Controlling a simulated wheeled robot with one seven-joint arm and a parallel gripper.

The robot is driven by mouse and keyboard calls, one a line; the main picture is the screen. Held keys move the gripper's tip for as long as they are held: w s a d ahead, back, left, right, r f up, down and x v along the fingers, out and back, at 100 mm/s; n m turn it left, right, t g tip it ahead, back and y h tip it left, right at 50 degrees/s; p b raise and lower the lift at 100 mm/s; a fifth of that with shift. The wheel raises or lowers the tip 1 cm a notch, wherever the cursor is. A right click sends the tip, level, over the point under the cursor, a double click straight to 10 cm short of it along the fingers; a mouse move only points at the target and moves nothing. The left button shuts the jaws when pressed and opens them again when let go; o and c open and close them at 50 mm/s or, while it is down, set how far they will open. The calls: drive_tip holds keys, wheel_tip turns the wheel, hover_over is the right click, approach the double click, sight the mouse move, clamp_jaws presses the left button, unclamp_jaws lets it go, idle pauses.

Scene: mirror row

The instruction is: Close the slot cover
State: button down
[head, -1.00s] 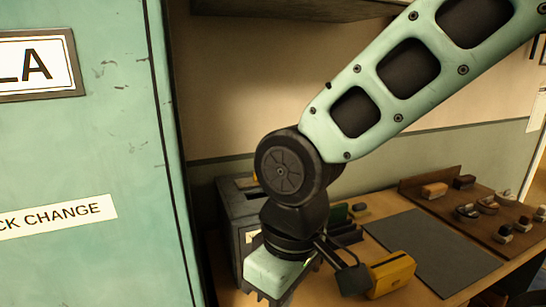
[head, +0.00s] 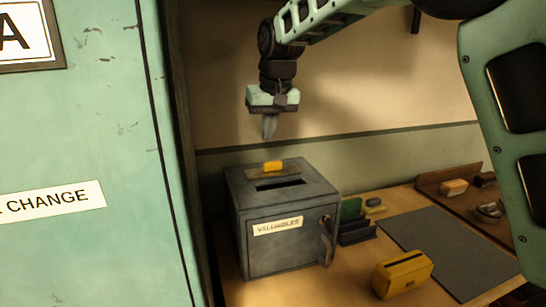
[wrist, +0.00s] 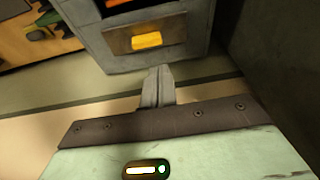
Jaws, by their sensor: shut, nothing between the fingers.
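The grey metal box (head: 275,240) labelled VALUABLES stands on the bench beside the green cabinet. Its top has a dark slot (head: 280,184), which is uncovered. The slot cover (head: 254,174) is a brown plate with a yellow grip (head: 273,166), lying behind the slot toward the wall. In the wrist view the yellow grip (wrist: 147,41) shows just beyond my fingertips, with part of the slot (wrist: 118,3) at the top edge. My gripper (head: 269,136) is shut and empty, pointing down in the air above the back of the box, apart from the cover.
A yellow slotted block (head: 402,274) sits to the right in front of the box. A dark rack (head: 356,228) stands close to the box's right side. The green cabinet (head: 90,200) bounds the left. A grey mat (head: 450,245) lies clear on the bench.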

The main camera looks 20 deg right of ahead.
sight(273, 167)
drive_tip(key=shift+m+h, duration=0.3)
drive_tip(key=w+f, duration=0.2)
drive_tip(key=w+d+f+p, duration=0.1)
drive_tip(key=w+f, duration=0.1)
drive_tip(key=f, duration=0.1)
drive_tip(key=w+d+f+p, duration=0.1)
drive_tip(key=w+f, duration=0.1)
drive_tip(key=shift+f, duration=0.4)
drive_tip(key=shift+s+r, duration=0.2)
drive_tip(key=shift+s, duration=1)
drive_tip(key=shift+s+f, duration=0.1)
drive_tip(key=shift+s, duration=0.15)
drive_tip(key=shift+s+f+p, duration=0.1)
drive_tip(key=shift+s+p, duration=0.2)
drive_tip(key=shift+s, duration=0.15)
